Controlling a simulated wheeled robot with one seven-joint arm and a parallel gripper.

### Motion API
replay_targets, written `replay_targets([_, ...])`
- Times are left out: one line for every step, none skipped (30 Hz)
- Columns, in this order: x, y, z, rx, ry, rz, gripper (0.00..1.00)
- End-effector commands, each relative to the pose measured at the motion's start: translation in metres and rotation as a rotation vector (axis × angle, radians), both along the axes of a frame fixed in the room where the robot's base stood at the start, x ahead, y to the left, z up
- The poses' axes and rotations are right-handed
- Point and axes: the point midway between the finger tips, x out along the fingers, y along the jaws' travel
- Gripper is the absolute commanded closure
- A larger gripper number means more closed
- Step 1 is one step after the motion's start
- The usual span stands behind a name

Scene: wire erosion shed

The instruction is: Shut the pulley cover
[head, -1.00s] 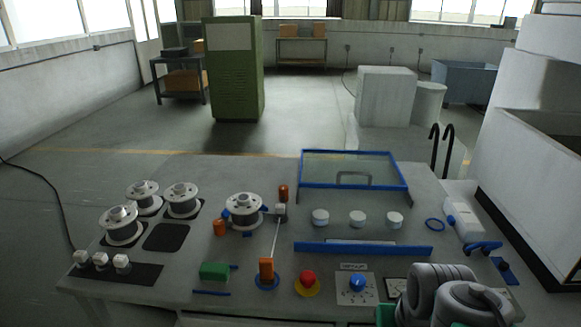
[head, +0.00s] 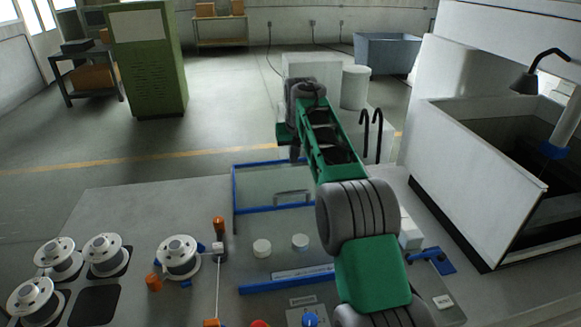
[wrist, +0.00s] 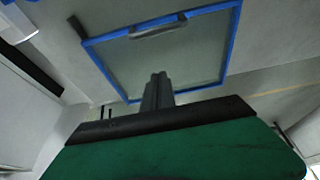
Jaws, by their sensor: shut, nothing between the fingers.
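The pulley cover (head: 260,185) is a clear panel in a blue frame with a grey handle. It stands open behind the white pulleys (head: 262,248), of which two show and the rest are hidden by my arm. In the wrist view the cover (wrist: 200,60) fills the upper middle, its handle near the top. My gripper (wrist: 157,80) is shut and empty. Its fingers overlap the frame's lower edge in that view; I cannot tell whether they touch it. In the head view my gripper (head: 295,150) is near the cover's far edge, partly hidden by my arm.
A blue strip (head: 285,281) lies in front of the pulleys. Several spools (head: 180,257) sit on the left of the bench. An orange-topped post (head: 219,226) stands left of the pulleys. A large white machine (head: 465,170) is on the right. The bench behind the spools is clear.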

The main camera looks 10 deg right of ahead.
Motion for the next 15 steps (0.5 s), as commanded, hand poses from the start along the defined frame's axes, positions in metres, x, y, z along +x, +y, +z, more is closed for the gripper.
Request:
replay_targets([0.001, 0.003, -0.005, 0.000, 0.003, 0.004, 1.00])
replay_targets([0.003, 0.004, -0.009, 0.000, 0.003, 0.006, 1.00])
replay_targets([0.004, 0.007, -0.014, 0.000, 0.004, 0.009, 1.00])
replay_targets([0.006, 0.008, -0.019, 0.000, 0.004, 0.011, 1.00])
replay_targets([0.008, 0.009, -0.024, 0.000, 0.003, 0.012, 1.00])
replay_targets([0.011, 0.010, -0.032, 0.001, 0.005, 0.013, 1.00])
replay_targets([0.013, 0.010, -0.038, 0.000, 0.005, 0.014, 1.00])
replay_targets([0.015, 0.010, -0.044, 0.000, 0.004, 0.014, 1.00])
replay_targets([0.018, 0.010, -0.051, 0.000, 0.004, 0.014, 1.00])
replay_targets([0.020, 0.010, -0.057, 0.000, 0.004, 0.014, 1.00])
replay_targets([0.022, 0.010, -0.062, 0.001, 0.004, 0.013, 1.00])
replay_targets([0.025, 0.009, -0.069, 0.000, 0.003, 0.013, 1.00])
replay_targets([0.027, 0.009, -0.074, 0.000, 0.004, 0.012, 1.00])
replay_targets([0.029, 0.009, -0.079, 0.000, 0.004, 0.012, 1.00])
replay_targets([0.031, 0.008, -0.086, 0.000, 0.003, 0.012, 1.00])
